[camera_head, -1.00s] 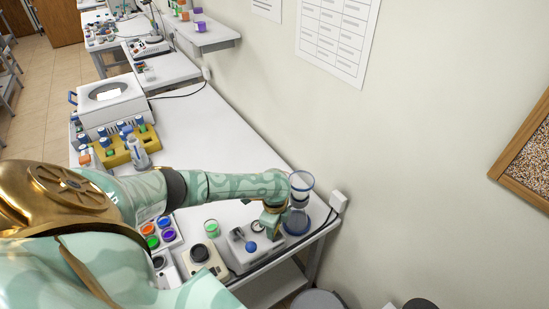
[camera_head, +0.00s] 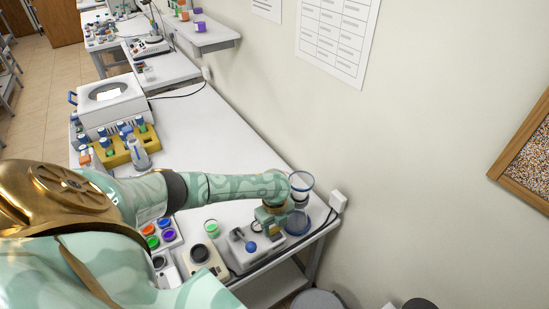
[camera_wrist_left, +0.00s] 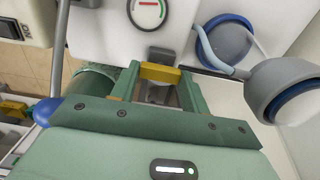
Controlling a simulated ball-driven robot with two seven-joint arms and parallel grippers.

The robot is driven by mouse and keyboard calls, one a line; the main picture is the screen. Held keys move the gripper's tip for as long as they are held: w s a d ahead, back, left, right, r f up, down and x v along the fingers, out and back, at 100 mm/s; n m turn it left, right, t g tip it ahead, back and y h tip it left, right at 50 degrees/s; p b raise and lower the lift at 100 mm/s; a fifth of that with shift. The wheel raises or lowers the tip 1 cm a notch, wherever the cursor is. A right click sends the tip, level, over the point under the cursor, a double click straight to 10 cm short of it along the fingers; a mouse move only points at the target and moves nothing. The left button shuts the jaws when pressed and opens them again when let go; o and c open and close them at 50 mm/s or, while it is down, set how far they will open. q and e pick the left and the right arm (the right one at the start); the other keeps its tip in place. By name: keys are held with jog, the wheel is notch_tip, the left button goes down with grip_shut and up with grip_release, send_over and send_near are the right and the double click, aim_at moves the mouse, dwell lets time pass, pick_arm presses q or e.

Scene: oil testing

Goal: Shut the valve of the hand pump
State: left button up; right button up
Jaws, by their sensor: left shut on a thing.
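The hand pump (camera_head: 240,262) is a white box near the table's right end, with a lever ending in a blue ball (camera_head: 251,246). In the left wrist view its white body (camera_wrist_left: 100,30), a round gauge (camera_wrist_left: 148,10) and the blue ball (camera_wrist_left: 47,110) show. My left gripper (camera_head: 273,228) is over the pump's right side, pointing down. In the left wrist view its green fingers (camera_wrist_left: 158,78) are shut on a yellow bar-shaped valve handle (camera_wrist_left: 161,73), which lies crosswise between them by a grey fitting (camera_wrist_left: 160,53). My right gripper is not in view.
A dark-topped device (camera_head: 201,254), a green-filled beaker (camera_head: 211,229) and colored cups (camera_head: 158,234) are to the left. The table's middle (camera_head: 205,135) is clear.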

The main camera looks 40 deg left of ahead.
aim_at(275, 228)
pick_arm(q)
jog(key=shift+r, duration=0.1)
jog(key=o, duration=1)
notch_tip(275, 228, up, 16)
jog(key=p, duration=0.3)
jog(key=shift+r, duration=0.15)
